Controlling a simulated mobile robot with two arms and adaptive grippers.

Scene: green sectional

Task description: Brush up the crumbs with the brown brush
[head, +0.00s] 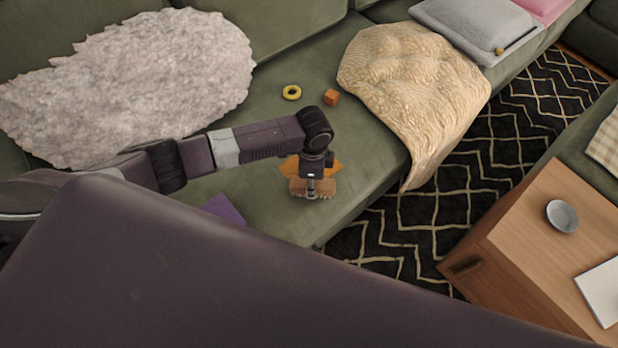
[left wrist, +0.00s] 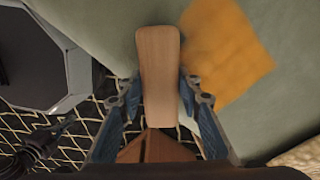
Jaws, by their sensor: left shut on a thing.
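My left gripper (head: 311,189) is over the front part of the green sofa seat (head: 362,165). It is shut on the brown brush (head: 297,184), low at the seat near its front edge. In the left wrist view the brush (left wrist: 158,75) shows as a long, light wooden piece between the fingers. A flat orange patch (head: 288,166), perhaps a cloth, lies on the seat partly behind the gripper; it also shows beside the brush in the left wrist view (left wrist: 225,55). I cannot make out separate crumbs. My right gripper is not in view.
A yellow ring (head: 291,92) and an orange cube (head: 331,97) lie on the seat. A purple flat thing (head: 225,208) is left of the gripper. A grey fluffy throw (head: 140,80) and a cream throw (head: 415,85) cover other parts. A wooden table (head: 520,250) stands right, beyond the rug.

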